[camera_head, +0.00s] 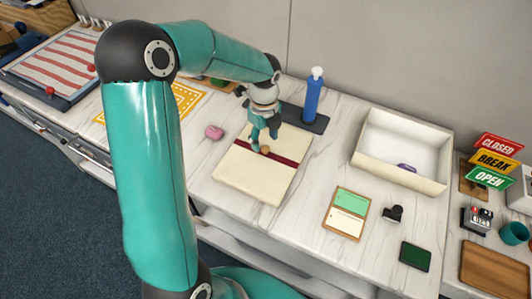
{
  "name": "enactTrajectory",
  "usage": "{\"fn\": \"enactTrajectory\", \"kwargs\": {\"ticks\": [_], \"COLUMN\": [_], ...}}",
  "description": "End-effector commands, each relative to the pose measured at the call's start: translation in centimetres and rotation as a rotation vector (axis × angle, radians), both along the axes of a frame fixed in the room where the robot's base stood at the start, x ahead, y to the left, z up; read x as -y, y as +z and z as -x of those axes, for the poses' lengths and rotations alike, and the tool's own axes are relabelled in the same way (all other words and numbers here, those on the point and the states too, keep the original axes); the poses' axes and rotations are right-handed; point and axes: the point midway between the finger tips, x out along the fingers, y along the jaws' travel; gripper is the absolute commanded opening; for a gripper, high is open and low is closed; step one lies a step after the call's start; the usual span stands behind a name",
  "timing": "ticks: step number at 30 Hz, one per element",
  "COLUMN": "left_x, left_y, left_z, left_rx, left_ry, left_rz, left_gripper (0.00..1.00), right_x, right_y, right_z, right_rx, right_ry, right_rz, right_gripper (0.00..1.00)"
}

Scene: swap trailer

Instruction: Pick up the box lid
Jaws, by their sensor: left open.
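The box lid (255,187) is a flat cream panel with a dark red stripe, lying on the marble-topped counter in the middle of the head view. A small round tan knob (265,149) shows on its stripe. My left gripper (264,137) is above the lid's far part, fingers pointing down and apart, close to the knob. I cannot tell whether the fingertips touch it. The open white box (372,178) stands to the right with a small purple item (407,168) inside. My right gripper is not in view.
A blue bottle (313,97) stands on a dark tray behind the lid. A pink object (214,132) lies left of the lid. A green-and-cream card holder (346,213), a small black item (393,213) and a dark green pad (415,256) lie to the right. Signs (493,161) stand far right.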

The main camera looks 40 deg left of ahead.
Motion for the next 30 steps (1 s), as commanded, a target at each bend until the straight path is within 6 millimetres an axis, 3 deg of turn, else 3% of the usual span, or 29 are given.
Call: {"fn": "enactTrajectory", "kwargs": {"ticks": [10, 19, 30], "left_x": [0.1, 0.1, 0.1], "left_y": [-4.3, -4.9, -5.0], "left_z": [-0.2, -0.3, -0.2], "left_rx": [-0.004, 0.000, -0.001], "left_ry": [0.001, 0.000, -0.001], "left_rz": [0.003, 0.003, 0.003], "left_gripper": [0.55, 0.55, 0.00], "right_x": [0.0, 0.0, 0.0], "right_y": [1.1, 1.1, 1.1], "right_z": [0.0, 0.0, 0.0], "right_rx": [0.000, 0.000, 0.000], "right_ry": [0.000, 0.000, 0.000], "right_rz": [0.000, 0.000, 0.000], "right_gripper": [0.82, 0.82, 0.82]}}
